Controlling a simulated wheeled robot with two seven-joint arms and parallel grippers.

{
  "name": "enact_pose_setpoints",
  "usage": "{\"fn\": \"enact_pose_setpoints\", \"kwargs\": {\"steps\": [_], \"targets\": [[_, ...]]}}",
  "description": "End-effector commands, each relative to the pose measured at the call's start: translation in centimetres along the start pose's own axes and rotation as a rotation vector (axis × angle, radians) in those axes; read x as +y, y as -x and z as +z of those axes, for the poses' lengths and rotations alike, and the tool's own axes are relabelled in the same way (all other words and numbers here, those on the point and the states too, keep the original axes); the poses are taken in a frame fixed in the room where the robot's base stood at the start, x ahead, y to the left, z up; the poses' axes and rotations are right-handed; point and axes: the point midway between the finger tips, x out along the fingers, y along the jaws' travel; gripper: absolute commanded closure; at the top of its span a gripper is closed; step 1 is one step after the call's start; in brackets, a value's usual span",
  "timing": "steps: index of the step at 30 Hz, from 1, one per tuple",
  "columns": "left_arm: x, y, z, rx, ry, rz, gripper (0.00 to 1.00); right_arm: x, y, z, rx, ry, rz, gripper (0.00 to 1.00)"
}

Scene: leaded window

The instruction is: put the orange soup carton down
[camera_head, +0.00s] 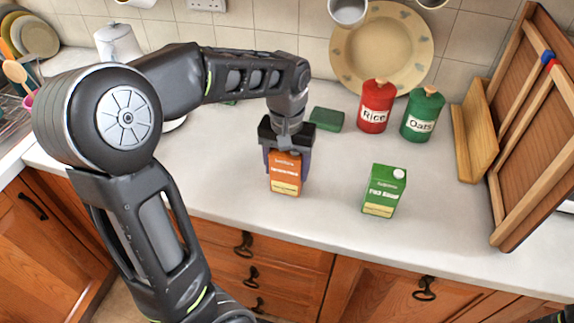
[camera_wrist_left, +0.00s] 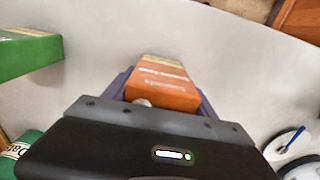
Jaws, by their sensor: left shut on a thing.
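The orange soup carton (camera_head: 285,176) stands upright at the worktop, left of the green soup carton (camera_head: 384,190). My left gripper (camera_head: 287,158) reaches it from above and behind and is shut on it, with a finger on either side. In the left wrist view the orange carton (camera_wrist_left: 162,82) sits between the fingers of the gripper (camera_wrist_left: 160,95). Its base is at or just above the worktop (camera_head: 330,215); I cannot tell whether it touches. The green carton also shows at the left edge of the wrist view (camera_wrist_left: 25,55). My right gripper is not in view.
A red Rice canister (camera_head: 375,108), a green Oats canister (camera_head: 422,117) and a green sponge-like block (camera_head: 326,119) stand behind. A large plate (camera_head: 383,45) leans on the tiles. Wooden boards (camera_head: 475,140) stand at the right. The worktop between the cartons is clear.

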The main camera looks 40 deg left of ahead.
Motion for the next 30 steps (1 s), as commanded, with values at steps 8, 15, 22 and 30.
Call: {"fn": "enact_pose_setpoints", "kwargs": {"steps": [8,15,22,30], "targets": [[0.0,-0.2,0.0,0.0,0.0,0.0,0.3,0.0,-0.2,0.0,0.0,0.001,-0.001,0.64],[0.0,-0.2,0.0,0.0,0.0,0.0,0.13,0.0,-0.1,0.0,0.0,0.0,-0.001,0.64],[0.0,-0.1,0.0,0.0,0.0,0.0,0.13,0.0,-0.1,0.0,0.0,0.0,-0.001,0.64],[0.0,2.1,-0.1,0.005,0.0,0.001,0.13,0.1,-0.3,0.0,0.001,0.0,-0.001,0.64]]}}
